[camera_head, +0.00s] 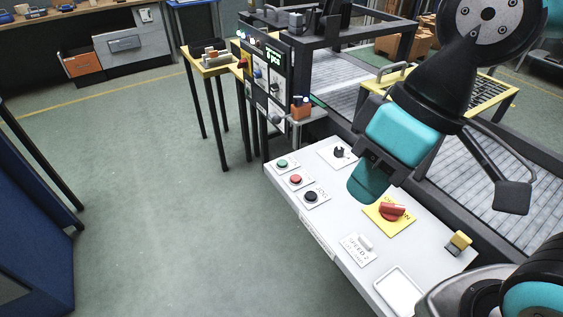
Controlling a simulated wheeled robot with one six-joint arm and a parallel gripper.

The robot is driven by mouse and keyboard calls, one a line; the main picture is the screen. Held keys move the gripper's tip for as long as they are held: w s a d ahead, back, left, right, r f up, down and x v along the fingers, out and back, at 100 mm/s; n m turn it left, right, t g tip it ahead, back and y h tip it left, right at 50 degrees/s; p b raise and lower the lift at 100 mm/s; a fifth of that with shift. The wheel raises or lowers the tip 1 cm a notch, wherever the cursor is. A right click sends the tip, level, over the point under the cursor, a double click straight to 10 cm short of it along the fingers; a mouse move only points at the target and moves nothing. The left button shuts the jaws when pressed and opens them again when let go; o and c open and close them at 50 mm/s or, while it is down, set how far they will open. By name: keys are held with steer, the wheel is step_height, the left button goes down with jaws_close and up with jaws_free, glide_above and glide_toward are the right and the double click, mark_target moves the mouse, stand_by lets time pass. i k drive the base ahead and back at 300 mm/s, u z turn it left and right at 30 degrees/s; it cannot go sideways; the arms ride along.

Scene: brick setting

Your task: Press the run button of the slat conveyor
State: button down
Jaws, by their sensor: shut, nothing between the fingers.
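The light grey control panel (330,215) runs along the near side of the slat conveyor (487,190). At its far left end are a green push button (282,163), a red one (296,179) and a black one (311,196), each on a white plate. Their labels are too small to read, so I cannot tell by text which is run. My gripper (364,192), teal and black, is shut and empty. It appears above the panel, to the right of the buttons and apart from them. It hides part of the panel behind it.
A black selector knob (339,152), a red rotary switch (392,212) on a yellow plate, a white lever (364,243) and a yellow block (459,242) are also on the panel. A display cabinet (266,80) stands beyond its far end.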

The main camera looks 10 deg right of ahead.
mark_target(283, 163)
steer(key=k, duration=0.5)
steer(key=u, duration=1.6)
steer(key=i, duration=2)
steer(key=z, duration=2.75)
